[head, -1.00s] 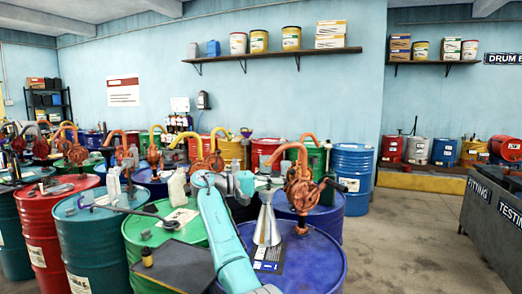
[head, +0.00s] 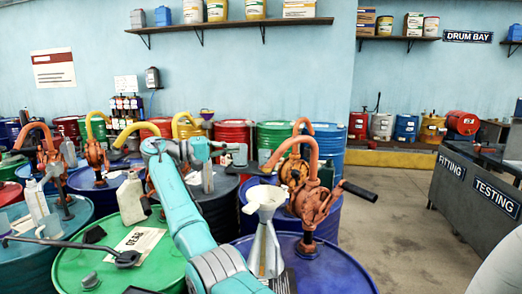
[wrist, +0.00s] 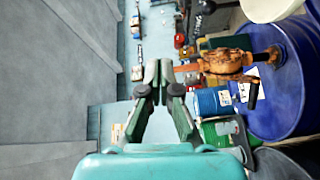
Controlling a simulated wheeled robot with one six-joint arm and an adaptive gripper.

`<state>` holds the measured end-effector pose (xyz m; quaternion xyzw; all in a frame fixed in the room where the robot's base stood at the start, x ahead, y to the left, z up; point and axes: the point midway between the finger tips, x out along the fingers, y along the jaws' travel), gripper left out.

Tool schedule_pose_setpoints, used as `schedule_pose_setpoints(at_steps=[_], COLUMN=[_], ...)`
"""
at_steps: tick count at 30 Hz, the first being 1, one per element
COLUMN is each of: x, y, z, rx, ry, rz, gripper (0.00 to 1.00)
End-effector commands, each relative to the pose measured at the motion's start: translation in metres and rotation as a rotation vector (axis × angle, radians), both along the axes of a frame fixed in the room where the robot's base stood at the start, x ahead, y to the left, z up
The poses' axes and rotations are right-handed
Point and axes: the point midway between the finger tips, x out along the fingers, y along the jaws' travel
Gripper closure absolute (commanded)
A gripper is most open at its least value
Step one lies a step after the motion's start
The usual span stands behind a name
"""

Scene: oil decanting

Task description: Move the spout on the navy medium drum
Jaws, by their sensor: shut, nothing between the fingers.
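A navy drum (head: 330,272) stands at the front centre of the head view. An orange-brown hand pump (head: 312,200) with a black handle stands on it, and its curved orange spout (head: 292,142) arches up and to the left. In the wrist view, a rusty orange pump (wrist: 228,61) and a blue drum (wrist: 290,95) show on the right. My gripper (wrist: 158,68) is shut and empty, apart from that pump. In the head view my gripper (head: 238,153) is left of the spout, above the drums; whether it is near the spout in depth is unclear.
A metal funnel (head: 265,235) stands on the navy drum, left of the pump. A green drum (head: 75,262) with a bottle and a long tool is at left. More drums with pumps crowd behind. Open floor (head: 405,215) lies right, before a dark bench (head: 470,190).

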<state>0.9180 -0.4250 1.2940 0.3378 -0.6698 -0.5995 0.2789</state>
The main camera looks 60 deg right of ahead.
Motion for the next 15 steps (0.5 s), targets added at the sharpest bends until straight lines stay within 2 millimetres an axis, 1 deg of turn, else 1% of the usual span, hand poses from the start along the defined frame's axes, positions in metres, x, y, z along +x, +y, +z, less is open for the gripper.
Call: schedule_pose_setpoints(at_steps=[15], x=[-0.057], y=[-0.073], z=[-0.003], rx=[0.0], ry=[0.0], rz=[-0.002], gripper=[1.0])
